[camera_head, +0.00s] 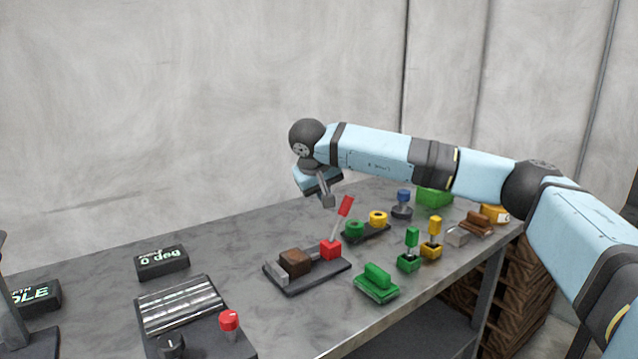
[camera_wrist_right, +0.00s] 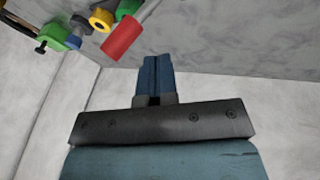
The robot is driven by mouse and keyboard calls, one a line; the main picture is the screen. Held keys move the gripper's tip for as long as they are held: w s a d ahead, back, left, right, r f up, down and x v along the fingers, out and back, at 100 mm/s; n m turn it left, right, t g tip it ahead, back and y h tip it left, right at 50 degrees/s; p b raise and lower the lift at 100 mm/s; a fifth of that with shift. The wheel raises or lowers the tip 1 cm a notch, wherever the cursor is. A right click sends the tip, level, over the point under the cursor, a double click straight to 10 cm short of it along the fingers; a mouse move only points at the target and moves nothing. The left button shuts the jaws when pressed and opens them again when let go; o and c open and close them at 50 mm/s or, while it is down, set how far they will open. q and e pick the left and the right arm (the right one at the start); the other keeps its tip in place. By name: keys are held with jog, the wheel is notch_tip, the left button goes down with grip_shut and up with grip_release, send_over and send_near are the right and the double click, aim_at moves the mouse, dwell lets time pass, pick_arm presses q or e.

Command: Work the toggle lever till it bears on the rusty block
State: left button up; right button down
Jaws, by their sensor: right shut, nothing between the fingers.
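The toggle lever has a red grip (camera_head: 345,206) on a thin rod rising from a red base block (camera_head: 331,250). It stands nearly upright, leaning to the right. The rusty block (camera_head: 295,261) sits left of the red base on the same dark plate, against a grey stop. The lever grip is well above and apart from the block. My right gripper (camera_head: 328,201) is shut and empty, above the plate and just left of the grip. In the right wrist view the red grip (camera_wrist_right: 123,38) lies left of my closed fingers (camera_wrist_right: 155,74), with no clear contact. My left gripper is out of view.
A green block (camera_head: 376,282) and green and yellow toggles (camera_head: 432,240) stand to the right. Green and yellow rings (camera_head: 378,218) sit behind the lever.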

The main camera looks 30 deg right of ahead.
aim_at(337, 223)
jog(key=d, duration=0.1)
jog(key=d+f, duration=0.1)
jog(key=d, duration=0.1)
jog(key=shift+s+f+b, duration=0.25)
jog(key=shift+f+b, duration=0.1)
jog(key=shift+d+f, duration=0.1)
jog(key=shift+d, duration=0.1)
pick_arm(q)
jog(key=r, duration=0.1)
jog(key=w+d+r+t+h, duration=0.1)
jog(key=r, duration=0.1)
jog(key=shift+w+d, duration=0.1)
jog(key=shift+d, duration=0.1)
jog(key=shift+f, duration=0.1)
